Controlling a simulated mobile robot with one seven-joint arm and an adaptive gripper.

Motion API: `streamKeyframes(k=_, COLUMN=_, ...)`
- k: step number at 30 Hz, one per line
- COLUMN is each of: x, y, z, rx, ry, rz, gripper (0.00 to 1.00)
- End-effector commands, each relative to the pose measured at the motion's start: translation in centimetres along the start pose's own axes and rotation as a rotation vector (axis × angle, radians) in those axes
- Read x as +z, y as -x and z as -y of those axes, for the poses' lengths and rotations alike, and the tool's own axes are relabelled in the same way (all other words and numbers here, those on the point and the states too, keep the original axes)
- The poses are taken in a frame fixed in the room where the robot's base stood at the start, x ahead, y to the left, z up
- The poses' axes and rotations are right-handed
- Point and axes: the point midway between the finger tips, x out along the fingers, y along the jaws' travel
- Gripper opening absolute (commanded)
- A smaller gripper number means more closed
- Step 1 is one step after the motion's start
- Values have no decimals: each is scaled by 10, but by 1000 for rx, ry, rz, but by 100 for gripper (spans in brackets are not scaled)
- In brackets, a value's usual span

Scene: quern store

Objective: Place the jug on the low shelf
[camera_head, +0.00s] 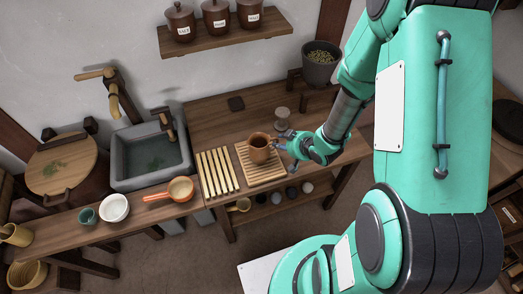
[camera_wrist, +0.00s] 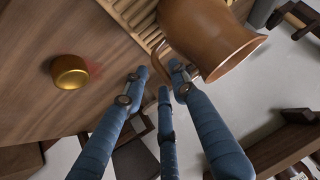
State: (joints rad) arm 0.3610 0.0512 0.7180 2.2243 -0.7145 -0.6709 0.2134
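The brown jug (camera_head: 259,150) stands upright on a slatted wooden board (camera_head: 262,176) on the workbench. In the wrist view the jug (camera_wrist: 222,45) fills the upper right, with its handle on the fingers' side. My gripper (camera_head: 284,143) is just right of the jug. In the wrist view its blue fingers (camera_wrist: 160,78) are spread apart, with the tips close to the handle; I cannot tell whether they touch it. Nothing appears held.
A ribbed wooden rack (camera_head: 217,172) lies left of the board. An orange-handled pan (camera_head: 180,190), white bowl (camera_head: 114,208) and green cup (camera_head: 88,216) stand further left, before a stone sink (camera_head: 151,158). In the wrist view a gold round object (camera_wrist: 69,72) sits on wood.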

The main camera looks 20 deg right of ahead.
Motion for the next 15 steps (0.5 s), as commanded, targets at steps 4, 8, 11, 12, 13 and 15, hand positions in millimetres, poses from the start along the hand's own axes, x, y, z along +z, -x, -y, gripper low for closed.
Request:
streamKeyframes(k=4, x=2, y=-20, z=-1, rx=-1, ry=0, rz=1, gripper=27)
streamKeyframes(k=8, x=1, y=-32, z=0, rx=-1, ry=0, rz=1, gripper=27)
streamKeyframes(k=11, x=0, y=-35, z=-1, rx=0, ry=-1, rz=1, gripper=27)
streamKeyframes(k=12, x=0, y=-35, z=-1, rx=0, ry=-1, rz=1, gripper=27)
streamKeyframes(k=13, x=0, y=-35, z=-1, rx=0, ry=-1, rz=1, gripper=27)
streamKeyframes(k=15, x=0, y=-35, z=-1, rx=0, ry=-1, rz=1, gripper=27)
